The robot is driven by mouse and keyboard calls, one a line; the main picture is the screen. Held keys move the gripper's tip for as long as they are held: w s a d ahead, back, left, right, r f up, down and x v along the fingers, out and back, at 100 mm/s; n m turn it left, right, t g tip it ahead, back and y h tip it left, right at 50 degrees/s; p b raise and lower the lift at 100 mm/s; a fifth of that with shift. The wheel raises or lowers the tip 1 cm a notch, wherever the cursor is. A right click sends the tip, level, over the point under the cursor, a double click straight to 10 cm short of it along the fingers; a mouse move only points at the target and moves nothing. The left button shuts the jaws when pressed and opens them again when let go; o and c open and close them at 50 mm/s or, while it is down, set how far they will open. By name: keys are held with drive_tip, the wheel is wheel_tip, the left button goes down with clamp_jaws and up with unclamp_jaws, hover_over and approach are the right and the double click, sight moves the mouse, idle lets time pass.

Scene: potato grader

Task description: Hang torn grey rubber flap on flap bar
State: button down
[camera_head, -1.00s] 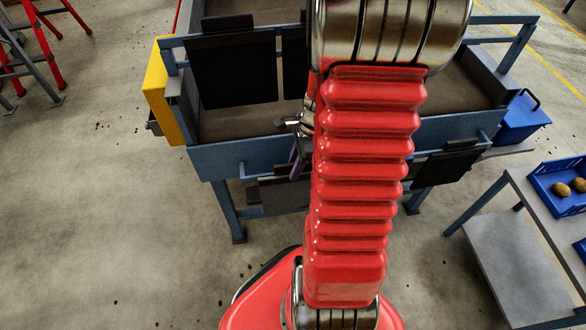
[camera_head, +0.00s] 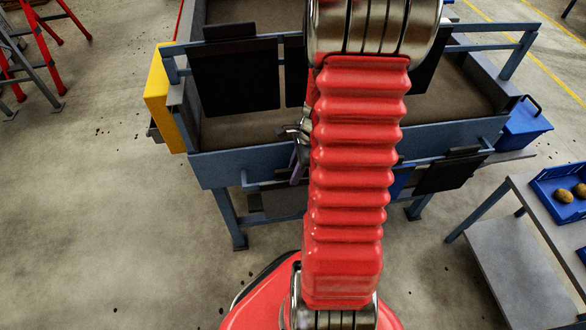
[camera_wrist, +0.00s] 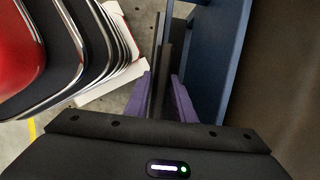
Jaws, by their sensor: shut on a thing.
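My gripper (camera_wrist: 165,95) shows in the wrist view as two purple fingers shut on a dark grey flap (camera_wrist: 158,78), seen edge-on as a thin strip. In the head view the gripper (camera_head: 299,165) is mostly hidden behind my red arm, at the near side of the blue machine frame. A grey panel (camera_head: 285,202) shows below it; I cannot tell whether this is the held flap. The upper blue flap bar (camera_head: 178,48) carries dark flaps (camera_head: 235,75), partly hidden by my arm. In the wrist view a blue frame member (camera_wrist: 213,50) stands just right of the fingers.
Another dark flap (camera_head: 450,173) is at the machine's lower right front. A yellow box (camera_head: 160,98) is on the machine's left end. A grey table (camera_head: 530,210) with a blue potato crate (camera_head: 545,180) stands at right.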

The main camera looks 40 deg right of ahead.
drive_tip(key=shift+f, duration=0.5)
drive_tip(key=c, duration=1.4)
unclamp_jaws()
drive_tip(key=shift+c, duration=0.2)
drive_tip(key=shift+s, duration=0.1)
drive_tip(key=v, duration=1.3)
drive_tip(key=shift+r, duration=0.35)
drive_tip(key=shift+s+d, duration=0.1)
